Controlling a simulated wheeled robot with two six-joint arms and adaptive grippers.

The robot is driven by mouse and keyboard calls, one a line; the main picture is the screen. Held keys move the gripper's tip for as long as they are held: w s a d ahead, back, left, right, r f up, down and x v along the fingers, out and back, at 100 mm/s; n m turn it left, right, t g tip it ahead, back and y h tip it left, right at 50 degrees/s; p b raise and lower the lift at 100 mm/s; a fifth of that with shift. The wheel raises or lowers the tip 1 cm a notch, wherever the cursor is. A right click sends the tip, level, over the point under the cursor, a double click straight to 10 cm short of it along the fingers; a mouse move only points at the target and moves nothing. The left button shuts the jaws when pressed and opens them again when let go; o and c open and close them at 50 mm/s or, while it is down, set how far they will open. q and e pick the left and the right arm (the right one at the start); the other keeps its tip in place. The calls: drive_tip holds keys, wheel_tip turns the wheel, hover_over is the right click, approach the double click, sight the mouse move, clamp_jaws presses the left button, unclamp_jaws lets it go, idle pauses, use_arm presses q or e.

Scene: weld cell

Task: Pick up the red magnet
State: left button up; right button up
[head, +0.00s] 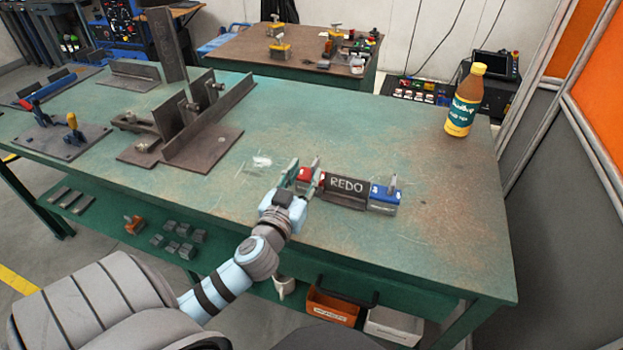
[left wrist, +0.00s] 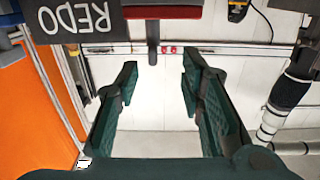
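The red magnet (head: 304,174) sits on the green table at the left end of a dark plate marked REDO (head: 346,187). It is partly hidden behind my gripper's fingers. In the left wrist view, the red magnet (left wrist: 165,12) is at the top, with its upright handle (left wrist: 153,40) lined up between the fingers. My left gripper (head: 304,168) is open at the magnet, its two fingers apart. The left wrist view shows the open fingers (left wrist: 160,72) with clear gaps beside the handle, which they do not touch. My right gripper is not in view.
A blue magnet (head: 384,197) sits at the plate's right end. A steel fixture (head: 195,150) stands on the table to the left, and a bottle (head: 464,100) at the back right. The table (head: 440,230) is clear to the right of the plate.

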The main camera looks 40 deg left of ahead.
sight(312, 168)
use_arm(q)
drive_tip(key=x, duration=0.5)
drive_tip(key=shift+w+d+f, duration=0.25)
drive_tip(key=shift+w, duration=0.15)
clamp_jaws()
drive_tip(key=shift+r, duration=0.1)
